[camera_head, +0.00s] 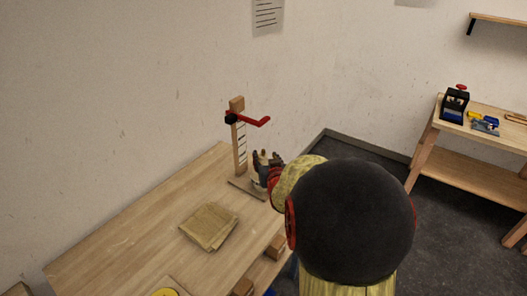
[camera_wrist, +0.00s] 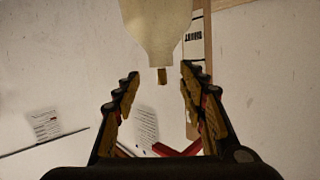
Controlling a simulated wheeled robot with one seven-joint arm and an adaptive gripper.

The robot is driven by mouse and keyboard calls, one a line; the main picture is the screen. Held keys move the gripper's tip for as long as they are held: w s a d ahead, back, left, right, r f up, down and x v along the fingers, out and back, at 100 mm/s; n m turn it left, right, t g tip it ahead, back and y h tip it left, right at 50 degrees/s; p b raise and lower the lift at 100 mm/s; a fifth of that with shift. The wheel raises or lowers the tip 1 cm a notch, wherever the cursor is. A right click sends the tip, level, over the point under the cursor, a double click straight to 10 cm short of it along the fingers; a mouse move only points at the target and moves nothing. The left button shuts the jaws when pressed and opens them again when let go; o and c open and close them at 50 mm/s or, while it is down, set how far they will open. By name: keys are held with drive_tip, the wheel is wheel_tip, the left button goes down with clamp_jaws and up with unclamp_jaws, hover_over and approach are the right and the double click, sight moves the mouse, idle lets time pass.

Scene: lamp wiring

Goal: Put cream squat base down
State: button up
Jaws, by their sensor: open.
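The cream squat base (camera_wrist: 158,25) fills the top middle of the wrist view, its body narrowing to a neck with a small brass-coloured stub. My gripper (camera_wrist: 160,74) is open, with one finger on each side of the stub and a visible gap to both. In the head view my gripper (camera_head: 266,161) is at the table's right end, close to the foot of a marked wooden post. A small pale part of the base (camera_head: 258,181) shows below the fingers there. Its underside is hidden, so I cannot tell exactly how it rests.
The wooden post (camera_head: 239,145) carries a red arm (camera_head: 252,119) above my gripper. A folded tan cloth (camera_head: 208,226) lies on the wooden table (camera_head: 130,250). The table's left part is mostly clear. A second bench (camera_head: 490,121) with tools stands far right.

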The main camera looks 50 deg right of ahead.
drive_tip(key=s+a+r+n+g+y, duration=0.1)
drive_tip(key=a+r+n+y, duration=0.15)
drive_tip(key=a, duration=0.95)
drive_tip(key=s+a+r+n+g+y, duration=0.1)
drive_tip(key=a+r+n+y, duration=0.2)
drive_tip(key=a, duration=0.9)
drive_tip(key=s+a+r+n+g+y, duration=0.2)
drive_tip(key=s+a+n+g+y, duration=0.1)
drive_tip(key=s+a, duration=1)
drive_tip(key=a, duration=0.3)
drive_tip(key=shift+s+g+y, duration=0.35)
drive_tip(key=shift+s+g, duration=0.05)
